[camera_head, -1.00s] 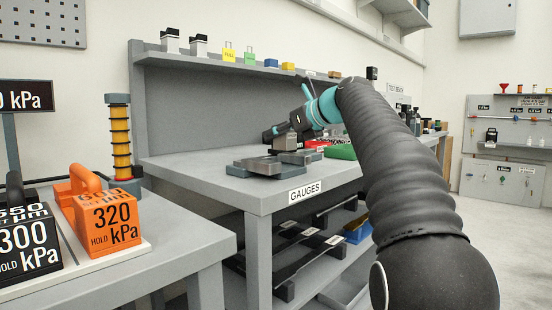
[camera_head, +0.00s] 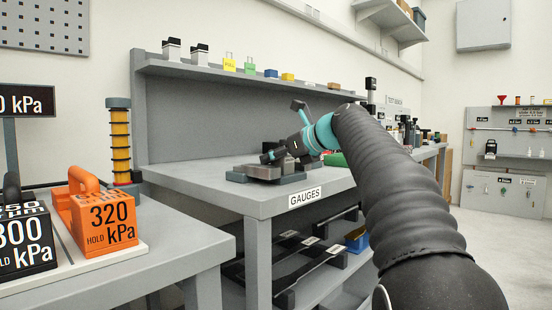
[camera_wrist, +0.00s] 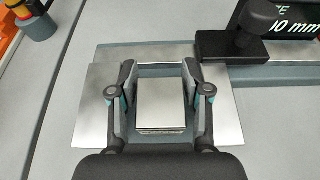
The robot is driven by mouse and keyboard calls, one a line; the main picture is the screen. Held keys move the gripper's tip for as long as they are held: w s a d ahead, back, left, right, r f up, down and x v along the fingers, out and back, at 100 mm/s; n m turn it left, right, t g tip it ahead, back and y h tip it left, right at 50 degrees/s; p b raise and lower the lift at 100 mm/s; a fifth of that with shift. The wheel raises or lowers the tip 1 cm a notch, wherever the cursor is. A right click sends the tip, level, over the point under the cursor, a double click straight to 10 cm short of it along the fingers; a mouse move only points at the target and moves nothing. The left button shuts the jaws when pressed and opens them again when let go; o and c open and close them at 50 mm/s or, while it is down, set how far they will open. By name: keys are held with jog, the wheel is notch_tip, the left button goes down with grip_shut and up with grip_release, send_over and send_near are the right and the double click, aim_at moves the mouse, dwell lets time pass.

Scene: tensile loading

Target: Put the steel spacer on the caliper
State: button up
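The steel spacer, a bright square block (camera_wrist: 162,103), sits between the two fingers of my gripper (camera_wrist: 160,85) in the wrist view. The pads lie against its left and right sides. Beneath it are flat steel plates (camera_wrist: 95,115) on a blue-grey base. The caliper's dark display (camera_wrist: 290,22), reading in mm, shows at the upper right, with a black knob and bar beside it. In the head view, my gripper (camera_head: 272,156) is low over the plates at the bench's left end. My arm and gripper hide part of them, and I cannot tell whether the spacer touches the plates.
The gauges bench (camera_head: 215,180) has a shelf (camera_head: 220,70) with small items behind. A neighbouring bench at left holds orange (camera_head: 95,215) and black weights and a yellow-ringed column (camera_head: 120,140). The bench's front left is clear.

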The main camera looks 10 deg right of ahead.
jog(key=shift+o, duration=0.4)
jog(key=shift+r, duration=0.2)
jog(key=p+v, duration=0.1)
jog(key=v, duration=1.1)
jog(key=shift+p, duration=0.35)
